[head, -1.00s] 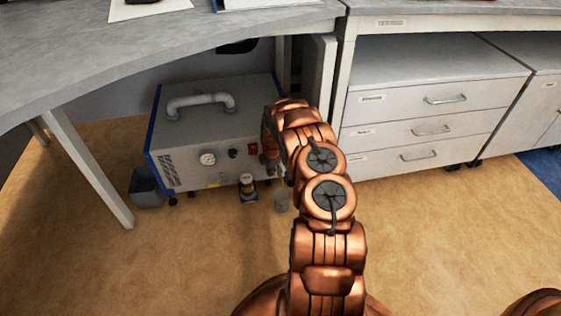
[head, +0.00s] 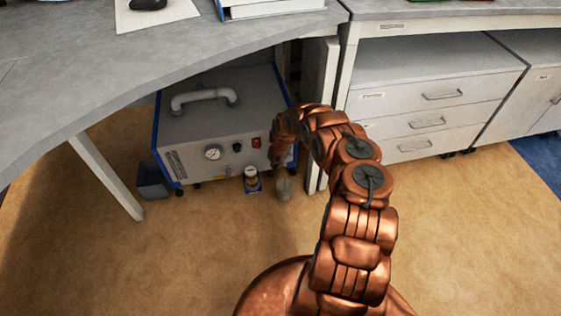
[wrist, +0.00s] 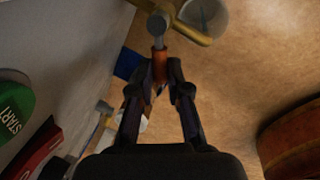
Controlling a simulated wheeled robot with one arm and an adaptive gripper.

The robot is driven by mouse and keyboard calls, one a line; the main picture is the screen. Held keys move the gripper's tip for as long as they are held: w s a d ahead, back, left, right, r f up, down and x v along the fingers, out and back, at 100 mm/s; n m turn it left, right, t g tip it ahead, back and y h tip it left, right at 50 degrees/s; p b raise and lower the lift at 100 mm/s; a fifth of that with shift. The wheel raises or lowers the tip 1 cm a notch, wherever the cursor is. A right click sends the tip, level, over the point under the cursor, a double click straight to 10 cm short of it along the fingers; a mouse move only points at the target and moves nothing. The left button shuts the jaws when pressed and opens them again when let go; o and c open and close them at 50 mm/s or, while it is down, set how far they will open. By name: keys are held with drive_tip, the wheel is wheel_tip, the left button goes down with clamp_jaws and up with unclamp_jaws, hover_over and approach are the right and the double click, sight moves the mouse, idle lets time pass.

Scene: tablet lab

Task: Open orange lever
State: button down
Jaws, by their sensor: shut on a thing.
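The orange lever (wrist: 158,66) is in the upper middle of the wrist view, a short bar running down from a grey round end on a brass-coloured pipe (wrist: 190,28). My gripper (wrist: 160,86) is shut on the lower end of the lever, with one finger on each side. In the head view my gripper (head: 276,158) is at the front right of a grey machine (head: 215,125) with blue edges. The lever is too small and covered to make out there.
A gauge (head: 213,153) and a red switch (head: 256,142) are on the machine's front. A green START button (wrist: 14,108) is left in the wrist view. A desk (head: 150,50) overhangs the machine, and drawers (head: 425,95) stand to the right.

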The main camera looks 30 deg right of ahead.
drive_tip(key=shift+s, duration=0.1)
idle(0.3)
drive_tip(key=c, duration=1.1)
unclamp_jaws()
drive_tip(key=shift+c, duration=0.2)
drive_tip(key=shift+d+r, duration=0.1)
drive_tip(key=shift+r, duration=0.4)
wheel_tip(320, 180, up, 11)
drive_tip(key=s, duration=0.2)
drive_tip(key=shift+d+f, duration=0.15)
drive_tip(key=shift+s, duration=0.1)
